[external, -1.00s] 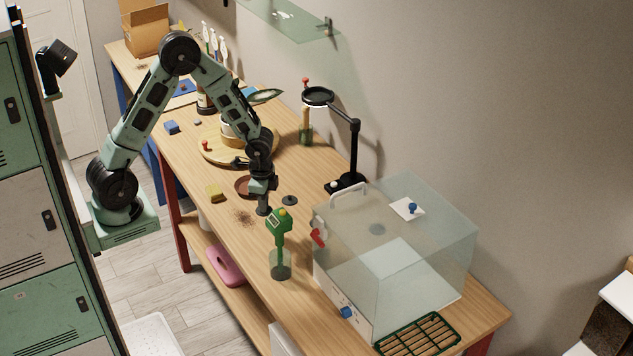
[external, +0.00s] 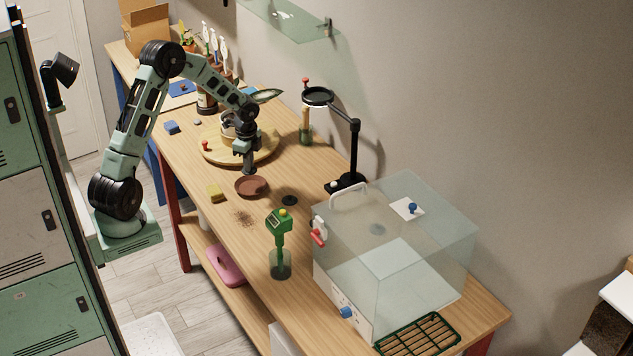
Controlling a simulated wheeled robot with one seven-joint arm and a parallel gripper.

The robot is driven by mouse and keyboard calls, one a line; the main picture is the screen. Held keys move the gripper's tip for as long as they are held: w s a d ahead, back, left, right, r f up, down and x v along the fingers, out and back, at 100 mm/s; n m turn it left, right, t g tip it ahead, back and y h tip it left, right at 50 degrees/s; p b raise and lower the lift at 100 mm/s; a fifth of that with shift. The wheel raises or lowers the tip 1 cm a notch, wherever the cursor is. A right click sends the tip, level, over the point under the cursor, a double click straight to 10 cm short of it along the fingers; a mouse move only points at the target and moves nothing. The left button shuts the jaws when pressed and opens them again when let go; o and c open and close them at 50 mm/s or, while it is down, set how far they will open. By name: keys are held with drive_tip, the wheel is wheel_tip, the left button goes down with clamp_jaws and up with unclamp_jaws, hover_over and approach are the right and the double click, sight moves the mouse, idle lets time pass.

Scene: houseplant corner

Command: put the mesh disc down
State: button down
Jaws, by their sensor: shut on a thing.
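My gripper (external: 249,170) points down just above and behind the reddish-brown saucer (external: 252,187) on the wooden bench. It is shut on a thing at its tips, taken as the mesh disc. The held piece is too small and dark to make out apart from the fingers. A flat dark round piece (external: 290,200) lies on the bench to the right of the saucer; I cannot tell whether it is mesh.
A round wooden board (external: 213,151) with a pot lies behind my gripper. A yellow block (external: 215,194) and spilled soil (external: 243,218) are near the saucer.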

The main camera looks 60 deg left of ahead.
sight(251, 188)
drive_tip(key=shift+d+f+p, duration=0.1)
drive_tip(key=shift+f+p, duration=0.2)
drive_tip(key=shift+f, duration=3.15)
drive_tip(key=shift+f, duration=0.15)
drive_tip(key=c, duration=1.5)
unclamp_jaws()
wheel_tip(251, 188, up, 11)
drive_tip(key=shift+f+b, duration=0.1)
drive_tip(key=shift+b, duration=0.3)
drive_tip(key=shift+r, duration=0.7)
drive_tip(key=s+a+r+n, duration=0.1)
drive_tip(key=s+n, duration=0.5)
drive_tip(key=s, duration=0.3)
drive_tip(key=s+a+r+n, duration=0.2)
drive_tip(key=s+n, duration=0.4)
drive_tip(key=s, duration=0.4)
drive_tip(key=s+a+r+n, duration=0.1)
drive_tip(key=s+r+n, duration=0.1)
drive_tip(key=s+n, duration=0.4)
drive_tip(key=shift+s+a+r+n+y, duration=0.1)
drive_tip(key=shift+s+r+n+y, duration=0.05)
drive_tip(key=shift+s, duration=1)
drive_tip(key=shift+s+a+r+n+y, duration=0.1)
drive_tip(key=shift+s+n+y, duration=0.05)
drive_tip(key=shift+s, duration=0.95)
